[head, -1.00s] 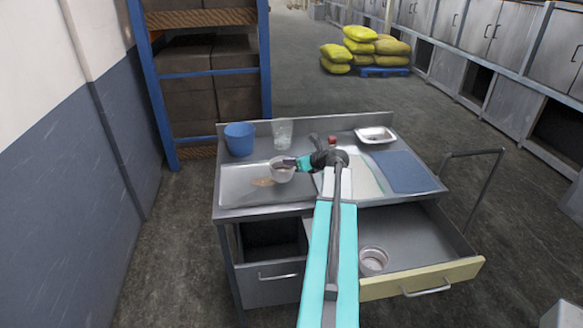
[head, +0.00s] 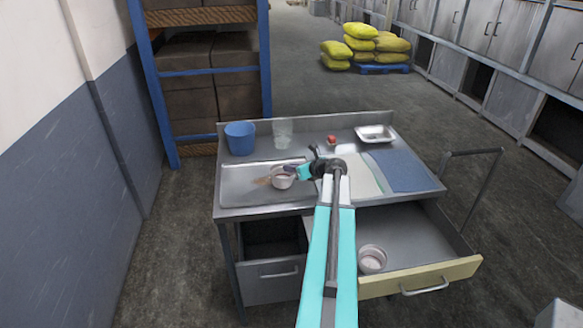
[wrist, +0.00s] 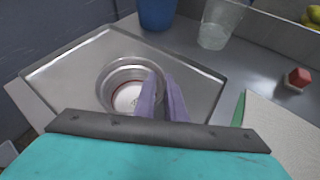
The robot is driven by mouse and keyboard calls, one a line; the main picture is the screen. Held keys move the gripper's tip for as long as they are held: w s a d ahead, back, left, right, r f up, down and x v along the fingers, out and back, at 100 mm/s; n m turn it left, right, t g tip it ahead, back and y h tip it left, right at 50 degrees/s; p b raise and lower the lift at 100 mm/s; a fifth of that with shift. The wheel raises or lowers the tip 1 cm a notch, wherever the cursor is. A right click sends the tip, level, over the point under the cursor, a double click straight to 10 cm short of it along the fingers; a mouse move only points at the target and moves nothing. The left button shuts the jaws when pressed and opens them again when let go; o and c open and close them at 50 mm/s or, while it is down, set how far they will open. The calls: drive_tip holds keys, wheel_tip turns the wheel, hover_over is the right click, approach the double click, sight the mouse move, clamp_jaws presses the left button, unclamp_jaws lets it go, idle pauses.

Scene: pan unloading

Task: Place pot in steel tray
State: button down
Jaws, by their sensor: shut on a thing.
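A small round metal pot (head: 280,182) is over the right part of a wide, shallow steel tray (head: 236,190) on the left of the counter. My gripper (head: 291,169) is shut on the pot's right side. In the wrist view the two purple fingers (wrist: 161,80) are at the near right rim of the pot (wrist: 116,92), with the tray (wrist: 75,65) around and below it. The pot looks upright, with a reddish ring inside. I cannot tell whether its base touches the tray. A second, similar pot (head: 373,260) stands in the open drawer.
A blue cup (head: 240,138) and a clear glass (head: 283,134) stand behind the tray. A red object (head: 331,140), a small steel dish (head: 376,133), a light board (head: 366,178) and a blue mat (head: 403,171) are to the right. The drawer (head: 420,236) is pulled out.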

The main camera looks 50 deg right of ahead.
drive_tip(key=c, duration=1.8)
unclamp_jaws()
drive_tip(key=shift+f, duration=0.1)
drive_tip(key=b+v, duration=0.3)
drive_tip(key=v, duration=0.9)
